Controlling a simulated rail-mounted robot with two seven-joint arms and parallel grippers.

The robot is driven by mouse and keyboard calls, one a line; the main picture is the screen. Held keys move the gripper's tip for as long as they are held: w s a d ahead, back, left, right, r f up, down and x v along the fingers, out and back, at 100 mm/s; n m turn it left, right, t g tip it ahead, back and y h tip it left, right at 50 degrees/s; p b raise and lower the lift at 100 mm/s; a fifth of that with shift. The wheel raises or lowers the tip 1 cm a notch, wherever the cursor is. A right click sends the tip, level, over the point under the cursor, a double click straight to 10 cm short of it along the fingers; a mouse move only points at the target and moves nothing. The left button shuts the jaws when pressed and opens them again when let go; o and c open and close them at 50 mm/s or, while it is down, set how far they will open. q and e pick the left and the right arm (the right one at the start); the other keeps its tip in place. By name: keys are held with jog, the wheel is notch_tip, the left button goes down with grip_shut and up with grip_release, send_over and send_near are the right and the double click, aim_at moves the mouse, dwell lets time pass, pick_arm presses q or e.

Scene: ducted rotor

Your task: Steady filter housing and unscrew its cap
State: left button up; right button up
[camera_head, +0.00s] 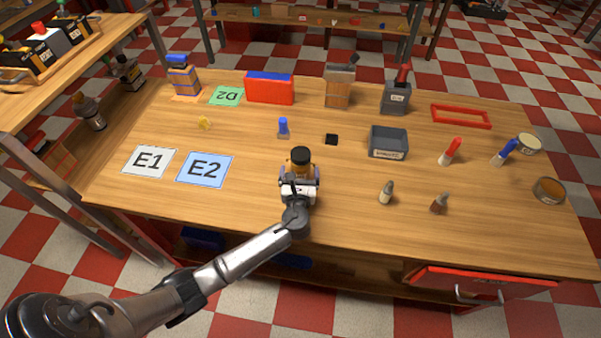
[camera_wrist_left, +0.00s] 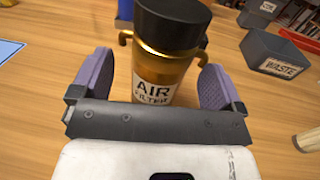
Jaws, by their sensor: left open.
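The filter housing (camera_wrist_left: 163,75) is a brass-coloured cylinder with a white "AIR FILTER" label and small side pipes. It stands upright near the middle of the table, and also shows in the head view (camera_head: 300,167). Its black cap (camera_wrist_left: 172,22) is on top; in the head view the cap (camera_head: 300,155) shows as a dark disc. My left gripper (camera_wrist_left: 155,82) is open, with one purple finger on each side of the housing's body. In the left wrist view, gaps show between fingers and housing. My right gripper is not in view.
A grey waste bin (camera_head: 388,142) stands to the right of the housing and a blue-capped bottle (camera_head: 284,128) behind it. Small bottles (camera_head: 387,192) stand at the right. Cards E1 (camera_head: 149,161) and E2 (camera_head: 205,169) lie left. The wood around the housing is clear.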

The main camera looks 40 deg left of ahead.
aim_at(300, 172)
pick_arm(q)
jog(key=shift+x, duration=1.7)
jog(key=shift+f, duration=0.1)
jog(key=shift+d, duration=0.1)
jog(key=c, duration=1.2)
